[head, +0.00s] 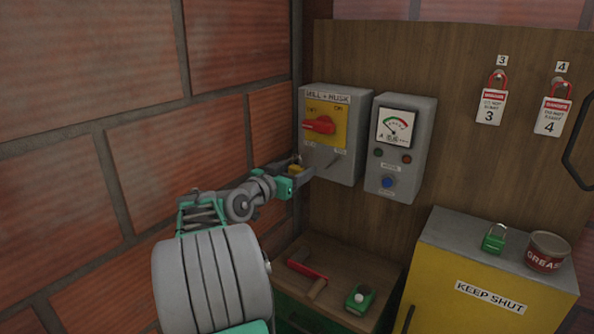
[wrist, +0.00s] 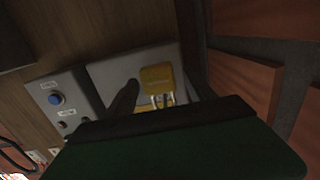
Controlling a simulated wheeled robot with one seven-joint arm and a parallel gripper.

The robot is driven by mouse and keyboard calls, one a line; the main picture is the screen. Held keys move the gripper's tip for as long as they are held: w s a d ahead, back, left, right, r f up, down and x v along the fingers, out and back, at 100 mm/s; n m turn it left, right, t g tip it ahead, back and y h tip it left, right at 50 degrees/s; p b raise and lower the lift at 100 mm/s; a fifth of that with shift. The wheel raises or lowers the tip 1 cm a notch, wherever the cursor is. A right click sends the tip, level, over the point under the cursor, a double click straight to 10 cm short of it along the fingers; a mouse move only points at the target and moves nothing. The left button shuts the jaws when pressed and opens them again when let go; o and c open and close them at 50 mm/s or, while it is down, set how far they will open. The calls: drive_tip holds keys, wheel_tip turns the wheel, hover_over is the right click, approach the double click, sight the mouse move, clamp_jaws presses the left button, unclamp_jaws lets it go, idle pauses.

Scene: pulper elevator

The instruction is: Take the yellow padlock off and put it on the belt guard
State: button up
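The yellow padlock (wrist: 157,78) is at the lower part of the grey switch box (head: 333,170) labelled MILL + HUSK. In the wrist view its body is between my two dark fingers, with a gap on each side, and its shackle is partly hidden by my gripper. In the head view only a small yellow patch of the padlock (head: 296,169) shows beside my fingers. My gripper (head: 312,168) is open around it. The red switch handle (head: 319,125) points left, towards OFF. A yellow box (head: 446,286) with a grey top, marked KEEP SHUT, may be the belt guard.
A green padlock (head: 494,238) and a GREASE tin (head: 547,252) stand on the box's top; its front left is bare. A meter box (head: 400,148) adjoins the switch box. Brick wall stands left.

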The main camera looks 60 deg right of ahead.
clamp_jaws()
idle(0.5)
